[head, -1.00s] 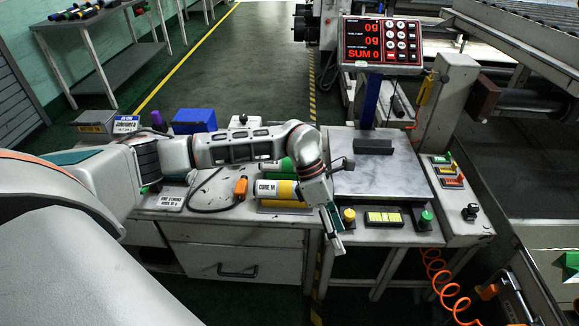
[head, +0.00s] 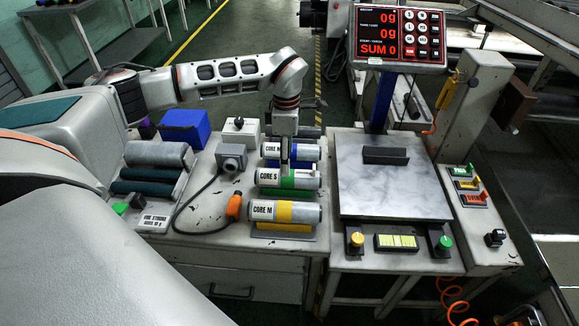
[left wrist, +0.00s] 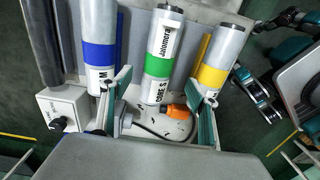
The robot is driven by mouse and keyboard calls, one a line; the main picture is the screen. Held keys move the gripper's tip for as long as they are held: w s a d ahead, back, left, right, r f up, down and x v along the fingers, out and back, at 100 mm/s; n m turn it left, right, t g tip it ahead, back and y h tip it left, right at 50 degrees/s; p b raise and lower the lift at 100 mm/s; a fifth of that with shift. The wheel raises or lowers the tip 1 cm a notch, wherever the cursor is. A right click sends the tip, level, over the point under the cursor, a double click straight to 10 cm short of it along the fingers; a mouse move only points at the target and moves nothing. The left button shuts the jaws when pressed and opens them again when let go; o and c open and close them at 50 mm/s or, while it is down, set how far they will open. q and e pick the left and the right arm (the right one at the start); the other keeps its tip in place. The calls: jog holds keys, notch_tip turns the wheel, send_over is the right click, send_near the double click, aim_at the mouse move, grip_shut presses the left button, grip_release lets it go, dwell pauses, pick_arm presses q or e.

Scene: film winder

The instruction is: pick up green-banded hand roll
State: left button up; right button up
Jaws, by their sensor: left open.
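One finger stands on each side of the green roll's labelled end in that view. I cannot tell whether they touch it. In the head view the left gripper (head: 285,165) partly hides the roll. A black and teal part at the right of the left wrist view may be my right gripper (left wrist: 258,95); its fingers are unclear.
A blue-banded roll (head: 299,152) lies behind and a yellow-banded roll (head: 284,212) in front, both close by. A scale plate (head: 375,195) is to the right. An orange plug (head: 234,207) with a cable and a grey box (head: 231,158) are at the left.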

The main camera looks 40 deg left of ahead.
aim_at(288, 179)
pick_arm(q)
jog(key=shift+w+a, duration=0.1)
jog(key=shift+w, duration=0.1)
jog(key=shift+f, duration=0.1)
notch_tip(288, 179, down, 2)
jog(key=shift+s+f+b, duration=0.1)
jog(key=shift+f+b, duration=0.1)
jog(key=shift+b, duration=0.15)
notch_tip(288, 179, down, 5)
jog(key=shift+s+b, duration=0.1)
jog(key=shift+b, duration=0.55)
jog(key=shift+f, duration=0.1)
jog(key=c, duration=1.2)
jog(key=shift+c, duration=0.9)
pick_arm(e)
jog(key=shift+w+a+f, duration=0.25)
jog(key=shift+a, duration=0.15)
